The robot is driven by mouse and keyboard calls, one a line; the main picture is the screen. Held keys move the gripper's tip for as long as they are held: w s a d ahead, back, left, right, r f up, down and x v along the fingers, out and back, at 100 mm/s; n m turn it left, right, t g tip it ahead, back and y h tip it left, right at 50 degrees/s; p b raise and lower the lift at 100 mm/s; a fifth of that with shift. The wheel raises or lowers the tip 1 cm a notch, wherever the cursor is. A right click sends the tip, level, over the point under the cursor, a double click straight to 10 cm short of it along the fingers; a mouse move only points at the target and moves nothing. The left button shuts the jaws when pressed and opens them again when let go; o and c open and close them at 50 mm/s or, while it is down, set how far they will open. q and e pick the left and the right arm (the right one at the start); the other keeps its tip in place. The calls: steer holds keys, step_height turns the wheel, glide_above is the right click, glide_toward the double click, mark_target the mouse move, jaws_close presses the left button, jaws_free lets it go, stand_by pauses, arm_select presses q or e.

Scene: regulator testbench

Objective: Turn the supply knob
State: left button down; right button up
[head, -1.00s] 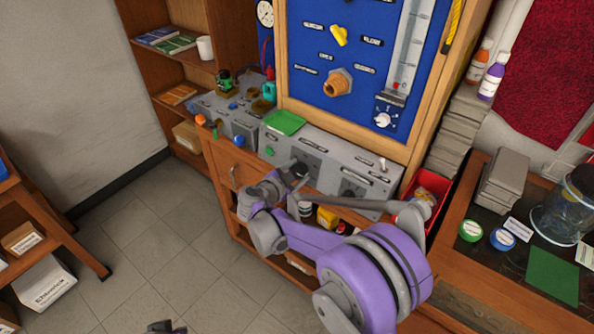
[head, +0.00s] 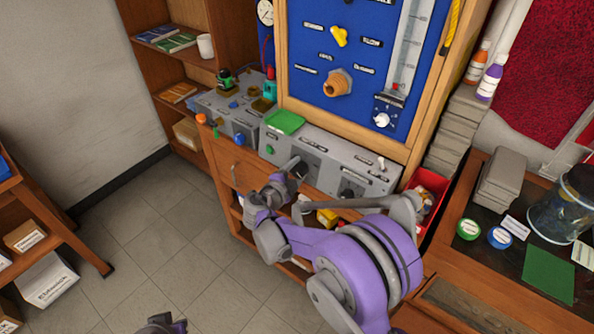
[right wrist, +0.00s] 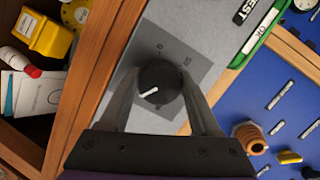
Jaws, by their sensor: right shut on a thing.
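A black round knob (right wrist: 162,82) with a white pointer line sits on a grey square plate in the right wrist view. Its pointer is toward the lower left of that picture. My right gripper (head: 297,166) reaches the left part of the grey bench box (head: 325,160) in the head view and hides most of this knob there. In the right wrist view its fingers lie on either side of the knob, shut on it. A part of my left arm's end (head: 163,325) shows at the bottom edge; its jaws are not clear.
A second dark knob (head: 351,188) is on the box's right side. A green tag (head: 285,122) lies on top. The blue panel (head: 325,45) rises behind. A red bin (head: 432,185) stands to the right. Open floor (head: 150,230) lies to the left.

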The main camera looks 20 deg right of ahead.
steer(key=o, duration=1.4)
steer(key=v, duration=1)
steer(key=shift+s+a+r+b, duration=0.15)
steer(key=shift+s+a+b, duration=0.1)
steer(key=shift+s+b, duration=0.1)
steer(key=s+d+n+g+y, duration=0.3)
steer(key=s+d+n+g, duration=0.1)
steer(key=s+d+n, duration=0.6)
steer(key=s+f+n+y, duration=0.1)
steer(key=s+n+y, duration=0.1)
steer(key=s+n, duration=0.2)
steer(key=s+a+f+n+g+y, duration=0.1)
steer(key=s+n+y, duration=0.1)
steer(key=s, duration=0.5)
steer(key=s+a+f+n+y, duration=0.1)
steer(key=s+n+y, duration=0.1)
steer(key=s+n, duration=0.3)
steer(key=shift+s+a+f+n+g+y+p, duration=0.1)
steer(key=shift+s+f+n+g+y+p, duration=0.1)
steer(key=shift+s, duration=0.2)
steer(key=shift+s+a+f+n+g+y+p, duration=0.1)
steer(key=shift+s+f+g+y+p, duration=0.1)
steer(key=shift+s, duration=0.25)
